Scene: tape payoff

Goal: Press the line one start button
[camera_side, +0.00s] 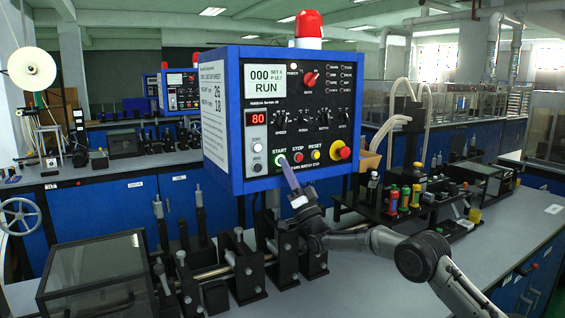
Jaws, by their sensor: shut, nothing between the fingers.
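A blue control box (238,120) stands above the bench with a black front panel. Its screen (266,87) reads "000" and "RUN". The green start button (281,160) is at the lower left of the panel, beside the red stop button (298,158) and the yellow reset button (315,155). My gripper (286,166) is shut and empty, with its pale fingers pointing up and left at the start button. The fingertips are at or just in front of the button's lower right edge. I cannot tell whether they touch it.
A large red emergency knob (341,150) sits right of the buttons. Black clamps and rods (240,265) stand below the box. A rack with coloured-capped parts (405,197) is at the right.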

